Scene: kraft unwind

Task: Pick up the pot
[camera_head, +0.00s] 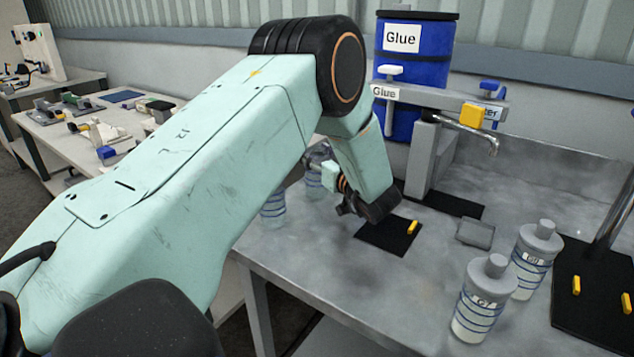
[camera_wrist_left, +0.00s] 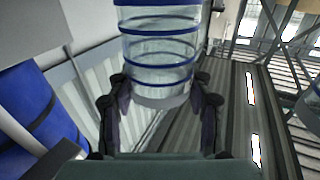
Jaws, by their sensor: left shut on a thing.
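My left gripper (camera_wrist_left: 160,98) is shut on a clear pot (camera_wrist_left: 158,62) with blue bands. In the left wrist view its two dark fingers press on either side near the end of the pot. In the head view the left gripper (camera_head: 338,186) is partly hidden by my own arm. Two banded pots show beside it there, one (camera_head: 273,209) near the bench's left edge and one (camera_head: 314,181) close to the fingers. Both are partly hidden, and I cannot tell from that view which is held. My right gripper is not in view.
Two capped, labelled bottles (camera_head: 484,300) (camera_head: 535,258) stand at the right of the grey bench (camera_head: 440,265). A black mat (camera_head: 385,240) with a yellow piece lies by my gripper. A blue glue drum (camera_head: 437,50) and a tap (camera_head: 485,138) stand behind.

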